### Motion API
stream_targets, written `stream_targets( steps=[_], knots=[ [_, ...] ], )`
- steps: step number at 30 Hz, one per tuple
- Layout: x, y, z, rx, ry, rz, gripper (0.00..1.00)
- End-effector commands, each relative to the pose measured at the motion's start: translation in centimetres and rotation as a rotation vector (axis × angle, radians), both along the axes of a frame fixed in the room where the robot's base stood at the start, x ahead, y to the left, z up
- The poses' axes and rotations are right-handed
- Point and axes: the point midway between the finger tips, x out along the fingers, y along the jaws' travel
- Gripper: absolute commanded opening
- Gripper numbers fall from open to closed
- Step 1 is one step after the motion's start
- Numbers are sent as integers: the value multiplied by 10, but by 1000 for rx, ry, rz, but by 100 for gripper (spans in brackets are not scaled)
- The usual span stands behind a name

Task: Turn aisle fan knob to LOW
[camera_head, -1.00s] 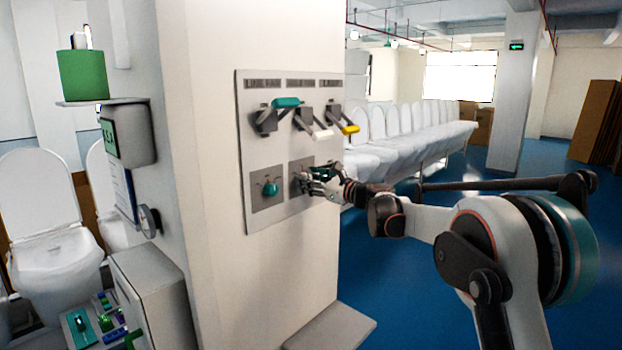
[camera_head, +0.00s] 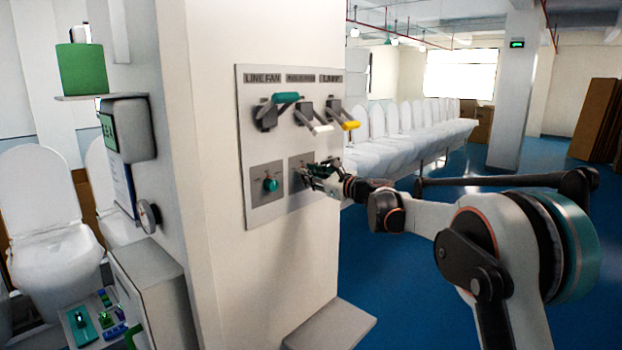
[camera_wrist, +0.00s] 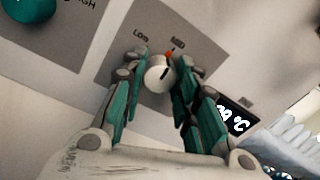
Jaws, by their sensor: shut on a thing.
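A wall panel (camera_head: 292,217) on the pillar carries two rotary knobs below a row of levers. A round white knob (camera_wrist: 159,75) with a red pointer sits on a grey square plate (camera_wrist: 113,37) marked LOW and MED. The red pointer is at the MED label. My gripper (camera_wrist: 160,70) is shut on the white knob, with a finger on either side of it. In the head view, my gripper (camera_head: 312,178) reaches the right-hand plate from the right and hides most of the knob. I cannot read an aisle fan label.
A teal knob (camera_head: 270,185) sits left of my gripper, and shows in the wrist view (camera_wrist: 30,10). Teal (camera_head: 286,97), white (camera_head: 322,129) and yellow (camera_head: 350,125) levers are above. A grey ledge (camera_head: 335,325) lies below.

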Motion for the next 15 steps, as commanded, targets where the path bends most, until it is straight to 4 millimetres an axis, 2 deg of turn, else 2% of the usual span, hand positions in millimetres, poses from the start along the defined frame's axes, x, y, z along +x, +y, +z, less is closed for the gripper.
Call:
stream_targets(
  steps=[15],
  knots=[
    [-1,1,-4,-276,-354,1,4]
  ],
)
